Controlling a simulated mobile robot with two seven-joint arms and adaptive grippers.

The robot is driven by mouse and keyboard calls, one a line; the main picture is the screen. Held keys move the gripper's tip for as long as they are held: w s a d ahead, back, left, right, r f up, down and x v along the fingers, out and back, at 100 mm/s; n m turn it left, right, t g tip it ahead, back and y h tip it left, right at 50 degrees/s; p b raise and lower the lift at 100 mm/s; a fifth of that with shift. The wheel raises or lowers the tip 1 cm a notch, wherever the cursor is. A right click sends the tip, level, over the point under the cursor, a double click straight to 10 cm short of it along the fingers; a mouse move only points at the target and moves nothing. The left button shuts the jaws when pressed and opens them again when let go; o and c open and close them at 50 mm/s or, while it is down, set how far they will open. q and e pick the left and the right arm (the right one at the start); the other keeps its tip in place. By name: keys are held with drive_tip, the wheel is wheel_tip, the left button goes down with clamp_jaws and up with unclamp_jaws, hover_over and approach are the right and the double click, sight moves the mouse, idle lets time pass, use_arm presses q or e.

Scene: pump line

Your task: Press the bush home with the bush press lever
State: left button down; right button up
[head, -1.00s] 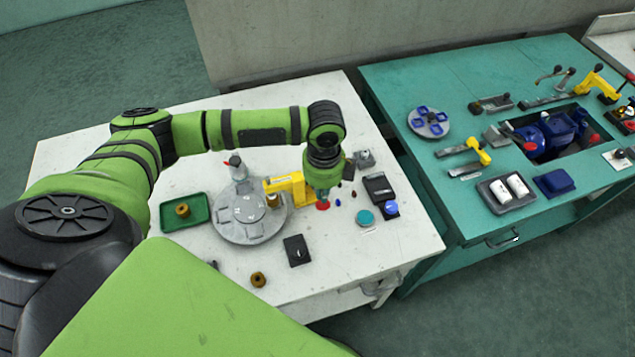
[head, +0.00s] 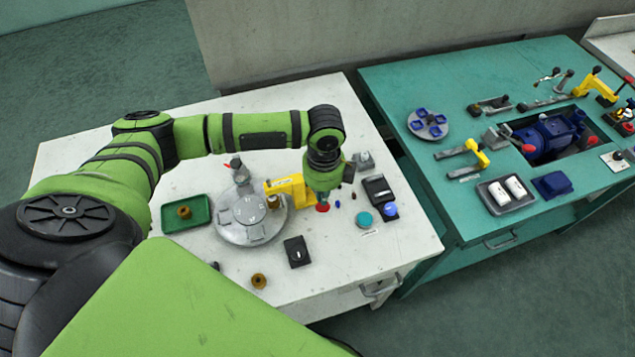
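The yellow bush press (head: 287,188) stands on the white table at the right edge of a round grey turntable (head: 242,228). A small brown bush (head: 272,201) shows on the turntable at the left end of the press. A red knob (head: 322,207) shows at the right of the press; it looks like the end of its lever. My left gripper (head: 322,198) points down right over this knob. Its fingers are mostly hidden behind its own body, so I cannot tell whether they are open or touching the knob. My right gripper is not in view.
A green tray (head: 187,225) with a brown bush lies left of the turntable. Another bush (head: 259,281) and a black block (head: 297,251) lie in front. A black box, a blue button and a teal disc (head: 364,218) are to the right. A teal bench (head: 410,85) stands further right.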

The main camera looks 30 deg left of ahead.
sight(323, 207)
use_arm(q)
drive_tip(key=shift+f+b, duration=0.45)
drive_tip(key=shift+f, duration=0.55)
drive_tip(key=shift+s+d+f+p, duration=0.15)
drive_tip(key=shift+f+p, duration=0.45)
drive_tip(key=shift+f, duration=0.3)
idle(1.4)
drive_tip(key=shift+s+d+f+p, duration=0.1)
drive_tip(key=shift+f+p, duration=0.2)
drive_tip(key=shift+p, duration=0.2)
idle(2.4)
idle(0.4)
drive_tip(key=shift+r+p, duration=0.7)
drive_tip(key=shift+p, duration=0.25)
drive_tip(key=shift+w+a+r+p, duration=0.1)
drive_tip(key=shift+w+r+p, duration=0.05)
drive_tip(key=shift+r+p, duration=0.55)
drive_tip(key=shift+w+a+r+p, duration=0.1)
drive_tip(key=shift+r+p, duration=0.4)
drive_tip(key=shift+p, duration=0.25)
wheel_tip(323, 207, up, 2)
drive_tip(key=shift+r, duration=1.45)
